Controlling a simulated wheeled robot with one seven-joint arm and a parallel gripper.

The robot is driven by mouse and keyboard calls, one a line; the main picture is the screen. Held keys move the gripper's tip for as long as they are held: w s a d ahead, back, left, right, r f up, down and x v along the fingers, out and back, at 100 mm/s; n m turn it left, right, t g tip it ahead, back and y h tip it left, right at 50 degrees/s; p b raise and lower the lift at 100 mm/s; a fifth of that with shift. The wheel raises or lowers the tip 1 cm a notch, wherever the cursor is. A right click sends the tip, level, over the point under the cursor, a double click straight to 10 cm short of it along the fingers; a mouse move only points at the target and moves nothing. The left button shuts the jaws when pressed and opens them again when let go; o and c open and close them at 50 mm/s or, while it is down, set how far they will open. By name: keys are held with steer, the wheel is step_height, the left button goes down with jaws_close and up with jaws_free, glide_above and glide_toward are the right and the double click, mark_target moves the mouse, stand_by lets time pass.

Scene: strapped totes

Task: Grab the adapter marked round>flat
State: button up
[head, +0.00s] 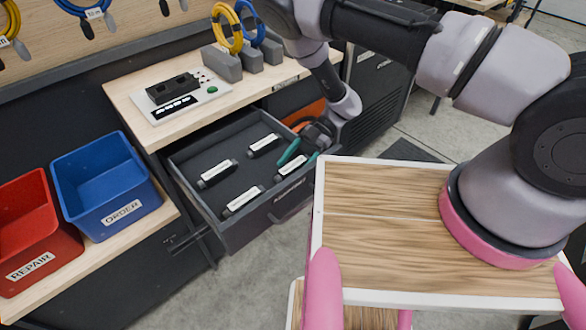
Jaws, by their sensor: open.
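Several dark adapters with white labels lie apart in the open grey drawer (185,180): one at the back right (264,145), one at the left (217,173), one at the front (243,200) and one at the right (290,169). The label print is too small to read, so I cannot tell which is marked round>flat. My gripper (297,160) reaches in from the upper right with its teal fingers spread and nothing visible between them. It is over or beside the right adapter and partly covers it. I cannot tell whether they touch.
A wooden bench above the drawer holds a white panel with a black device (172,88) and grey stands with yellow and blue cable coils. A blue ORDER bin (107,187) and a red REPAIR bin (36,232) stand at the left. Bare drawer floor separates the adapters.

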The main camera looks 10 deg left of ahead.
steer(key=shift+f, duration=0.1)
steer(key=shift+c, duration=0.3)
jaws_close()
steer(key=shift+a, duration=0.1)
